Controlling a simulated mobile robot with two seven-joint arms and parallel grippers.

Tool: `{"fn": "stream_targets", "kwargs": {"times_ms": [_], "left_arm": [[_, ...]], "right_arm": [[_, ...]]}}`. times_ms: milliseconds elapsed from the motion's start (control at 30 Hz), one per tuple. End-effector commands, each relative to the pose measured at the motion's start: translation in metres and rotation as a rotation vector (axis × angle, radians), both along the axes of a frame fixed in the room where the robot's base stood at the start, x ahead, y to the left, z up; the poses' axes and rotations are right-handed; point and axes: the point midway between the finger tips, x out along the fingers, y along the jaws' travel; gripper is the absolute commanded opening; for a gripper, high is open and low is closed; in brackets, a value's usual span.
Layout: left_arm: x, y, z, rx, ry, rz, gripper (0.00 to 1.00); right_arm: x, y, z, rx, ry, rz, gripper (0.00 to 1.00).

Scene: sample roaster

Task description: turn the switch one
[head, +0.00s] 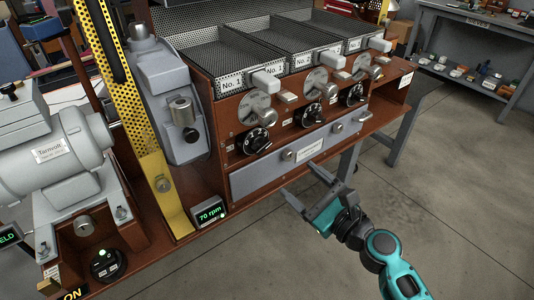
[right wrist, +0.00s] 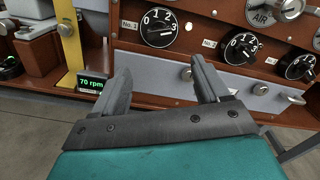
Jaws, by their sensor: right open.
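Switch one is a black round knob (head: 253,141) at the left of a row of three on the brown roaster panel. In the right wrist view the knob (right wrist: 160,28) has white marks 0 to 3 and a "No. 1" label on its left. I cannot tell its setting for sure. My right gripper (head: 300,179) is open and empty, in front of and below the knobs, apart from the panel. In the right wrist view its fingers (right wrist: 161,66) point towards the panel, with switch one above the gap between them. My left gripper is not in view.
Two similar black knobs, the middle one (head: 308,115) and the right one (head: 353,95), sit to the right. A grey drawer (head: 290,160) lies below the knobs. A "70 rpm" display (head: 209,213) stands at lower left. The floor (head: 440,180) at right is free.

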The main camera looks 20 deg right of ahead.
Motion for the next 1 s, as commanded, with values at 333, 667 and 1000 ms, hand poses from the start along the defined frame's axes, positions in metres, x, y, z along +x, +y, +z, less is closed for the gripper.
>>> {"fn": "stream_targets", "kwargs": {"times_ms": [333,667,1000], "left_arm": [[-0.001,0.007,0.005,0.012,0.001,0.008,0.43],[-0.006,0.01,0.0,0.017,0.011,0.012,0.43],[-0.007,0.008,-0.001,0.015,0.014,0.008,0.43]], "right_arm": [[0.047,0.017,0.004,0.017,-0.002,0.001,0.74],[0.102,0.037,0.002,0.014,0.0,0.001,0.74],[0.12,0.044,0.001,0.012,0.001,0.0,0.74]]}}
